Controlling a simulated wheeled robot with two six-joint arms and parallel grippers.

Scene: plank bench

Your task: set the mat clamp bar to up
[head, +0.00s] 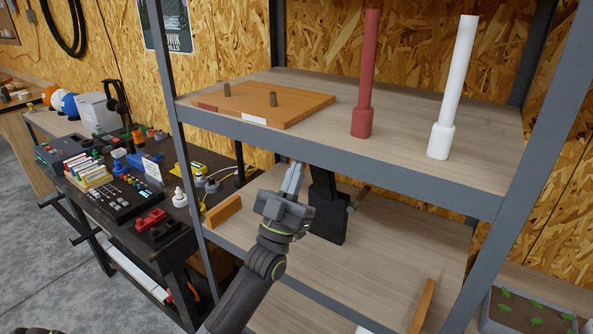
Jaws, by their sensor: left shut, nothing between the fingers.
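My left gripper (293,178) is shut and empty. Its fingers point up, just below the front edge of the upper shelf (330,153). My right gripper is out of view.
A wooden board with pegs (255,103), a red post (365,85) and a white post (452,90) are on the upper shelf. Wooden strips (223,212) (423,305) sit at the lower shelf's sides. A cluttered dark bench (110,195) is at left.

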